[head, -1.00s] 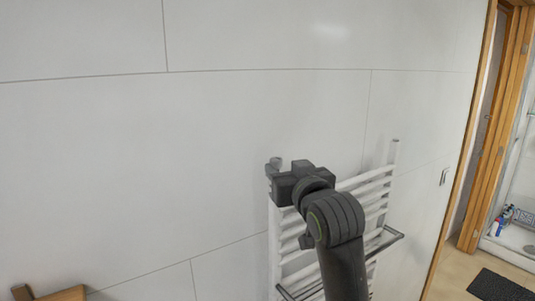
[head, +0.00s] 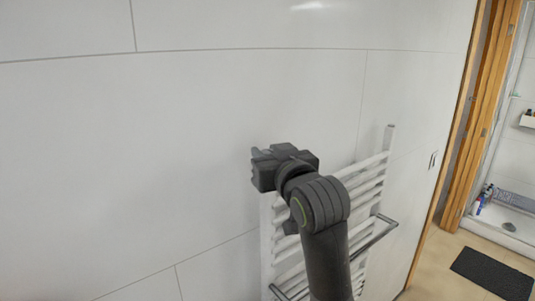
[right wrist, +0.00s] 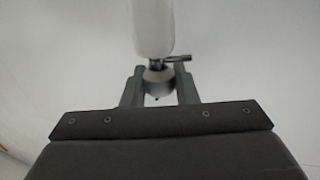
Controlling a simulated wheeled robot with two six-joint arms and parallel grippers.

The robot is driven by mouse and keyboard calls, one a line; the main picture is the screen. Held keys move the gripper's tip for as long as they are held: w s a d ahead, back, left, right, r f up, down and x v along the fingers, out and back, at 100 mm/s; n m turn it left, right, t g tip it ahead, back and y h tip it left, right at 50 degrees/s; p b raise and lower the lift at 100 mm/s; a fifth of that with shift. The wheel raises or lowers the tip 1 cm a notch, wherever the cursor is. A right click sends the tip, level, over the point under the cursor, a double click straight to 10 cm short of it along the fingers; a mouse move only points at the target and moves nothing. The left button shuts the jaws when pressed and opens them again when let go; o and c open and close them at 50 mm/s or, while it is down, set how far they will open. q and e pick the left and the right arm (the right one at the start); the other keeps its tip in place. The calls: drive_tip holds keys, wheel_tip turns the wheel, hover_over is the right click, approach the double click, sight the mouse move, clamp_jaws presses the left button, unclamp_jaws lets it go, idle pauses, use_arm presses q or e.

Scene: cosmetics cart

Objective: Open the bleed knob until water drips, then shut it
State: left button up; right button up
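A white towel radiator (head: 370,172) stands against the wall, partly hidden by my right arm. In the right wrist view, a rounded grey knob (right wrist: 157,80) sits at the end of a white radiator tube (right wrist: 153,28). A small metal pin (right wrist: 178,58) sticks out sideways beside it. My right gripper (right wrist: 158,84) has one finger on each side of the knob, very close to it; I cannot tell whether they press on it. In the head view the right gripper (head: 262,168) covers the radiator's upper left corner and hides the knob. No water shows. My left gripper is out of view.
A pale tiled wall (head: 150,150) fills the left and middle. A grey towel bar (head: 376,238) sticks out from the radiator's front. At right are a wooden door frame (head: 462,150), a shower with bottles (head: 484,200) and a dark mat (head: 492,274) on the floor.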

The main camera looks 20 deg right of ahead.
drive_tip(key=c, duration=0.4)
drive_tip(key=shift+c, duration=0.2)
